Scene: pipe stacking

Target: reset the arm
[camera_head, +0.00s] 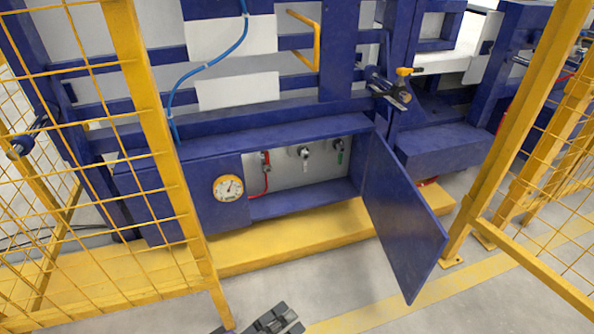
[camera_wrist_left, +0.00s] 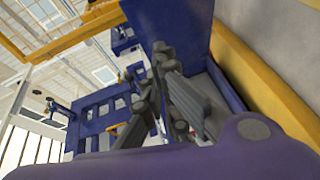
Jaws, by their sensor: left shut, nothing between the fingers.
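My left gripper (camera_head: 268,321) shows at the bottom edge of the head view, partly cut off. It is dark grey and sits low over the floor, in front of the yellow plinth and apart from the blue cabinet. In the left wrist view its grey fingers (camera_wrist_left: 170,90) are shut and hold nothing. My right gripper is not in view.
A blue cabinet door (camera_head: 402,215) stands open and juts toward me, right of my left gripper. The cabinet holds valves and a red hose beside a round gauge (camera_head: 228,188). Yellow mesh fences (camera_head: 160,130) stand left and right. Grey floor (camera_head: 340,290) lies between them.

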